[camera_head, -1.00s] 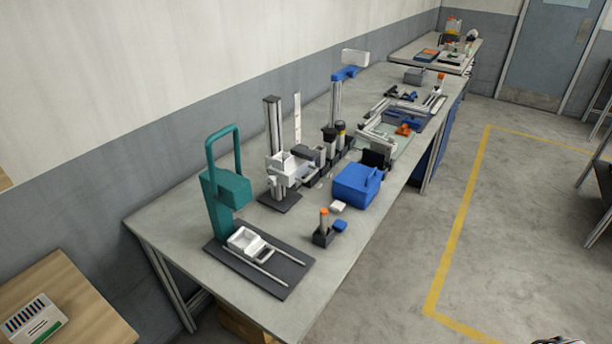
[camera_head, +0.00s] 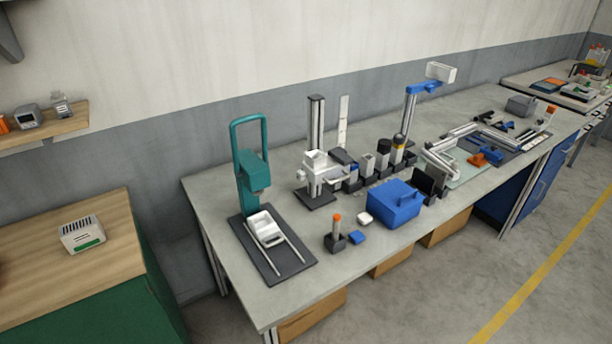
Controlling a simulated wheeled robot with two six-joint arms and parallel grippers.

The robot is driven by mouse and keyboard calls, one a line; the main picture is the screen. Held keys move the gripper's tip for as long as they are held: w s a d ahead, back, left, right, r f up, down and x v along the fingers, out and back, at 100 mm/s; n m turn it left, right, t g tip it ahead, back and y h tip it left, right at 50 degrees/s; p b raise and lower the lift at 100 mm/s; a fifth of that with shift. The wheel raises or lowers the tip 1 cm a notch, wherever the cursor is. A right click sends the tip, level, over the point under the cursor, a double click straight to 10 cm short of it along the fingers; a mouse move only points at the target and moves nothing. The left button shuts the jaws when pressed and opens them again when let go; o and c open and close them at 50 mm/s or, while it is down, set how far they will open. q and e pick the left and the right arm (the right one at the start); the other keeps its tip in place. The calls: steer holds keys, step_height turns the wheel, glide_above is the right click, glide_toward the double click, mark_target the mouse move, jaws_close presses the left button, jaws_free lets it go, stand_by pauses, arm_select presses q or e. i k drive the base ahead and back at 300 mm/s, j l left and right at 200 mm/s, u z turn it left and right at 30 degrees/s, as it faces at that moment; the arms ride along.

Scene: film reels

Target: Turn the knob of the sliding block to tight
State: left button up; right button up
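A stand with a dark upright column (camera_head: 316,120) is on the grey workbench (camera_head: 345,280). A pale block assembly (camera_head: 318,172) is mounted low on this column and may be the sliding block. Its knob is too small to make out, so I cannot tell whether it is tight or loose. A teal press-like frame (camera_head: 252,172) stands left of it, with a white tray on two rails (camera_head: 266,228) on its dark base. Neither of my grippers shows.
Several small dark holders stand behind the box. A wood-topped green cabinet (camera_head: 100,275) is at left. Floor is free at right.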

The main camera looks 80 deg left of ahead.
mark_target(301, 175)
steer(key=i+u, duration=0.2)
steer(key=u, duration=0.2)
steer(key=i+l+u, duration=0.1)
steer(key=u, duration=0.3)
steer(key=i+u, duration=0.2)
steer(key=u, duration=0.15)
steer(key=i+u, duration=0.15)
steer(key=u, duration=0.2)
steer(key=i+u, duration=0.2)
steer(key=u, duration=1.5)
